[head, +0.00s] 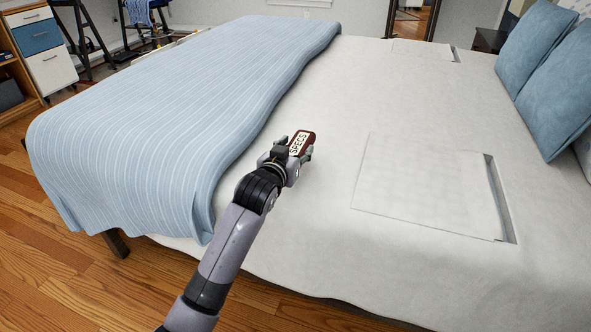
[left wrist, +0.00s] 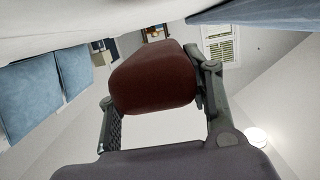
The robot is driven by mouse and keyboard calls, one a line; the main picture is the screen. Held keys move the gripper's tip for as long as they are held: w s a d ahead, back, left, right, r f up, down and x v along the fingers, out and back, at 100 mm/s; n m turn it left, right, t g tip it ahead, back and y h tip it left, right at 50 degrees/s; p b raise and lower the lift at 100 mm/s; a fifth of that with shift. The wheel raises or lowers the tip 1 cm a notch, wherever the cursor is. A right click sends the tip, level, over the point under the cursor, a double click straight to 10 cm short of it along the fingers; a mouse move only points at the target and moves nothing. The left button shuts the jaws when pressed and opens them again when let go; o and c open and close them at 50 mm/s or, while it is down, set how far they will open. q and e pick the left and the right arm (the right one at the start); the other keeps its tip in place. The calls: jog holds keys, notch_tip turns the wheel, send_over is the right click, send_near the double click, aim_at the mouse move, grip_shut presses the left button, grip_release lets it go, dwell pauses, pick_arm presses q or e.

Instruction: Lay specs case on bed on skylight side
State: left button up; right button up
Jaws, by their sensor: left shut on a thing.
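The specs case (head: 302,143) is dark red with a white label reading SPECS. My left gripper (head: 296,150) is shut on it, over the white part of the bed (head: 330,95), just right of the blue striped blanket. In the left wrist view the case (left wrist: 153,78) sits between the two fingers of the gripper (left wrist: 160,95). I cannot tell whether the case touches the bed. My right gripper is in neither view.
The blue striped blanket (head: 185,105) covers the left part of the bed. A flat white panel (head: 425,185) with a dark slot lies at the right, and a similar one (head: 422,50) lies farther back. Blue pillows (head: 535,50) stand at the right edge. White sheet around the gripper is clear.

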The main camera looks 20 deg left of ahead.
pick_arm(q)
jog(key=shift+f+b, duration=0.55)
jog(key=shift+f, duration=1.9)
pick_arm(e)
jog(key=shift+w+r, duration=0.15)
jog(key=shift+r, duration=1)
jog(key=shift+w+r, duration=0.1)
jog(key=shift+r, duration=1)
pick_arm(q)
jog(key=shift+f, duration=0.15)
jog(key=o, duration=1.3)
jog(key=shift+s, duration=0.4)
jog(key=p+v, duration=0.2)
jog(key=v, duration=0.9)
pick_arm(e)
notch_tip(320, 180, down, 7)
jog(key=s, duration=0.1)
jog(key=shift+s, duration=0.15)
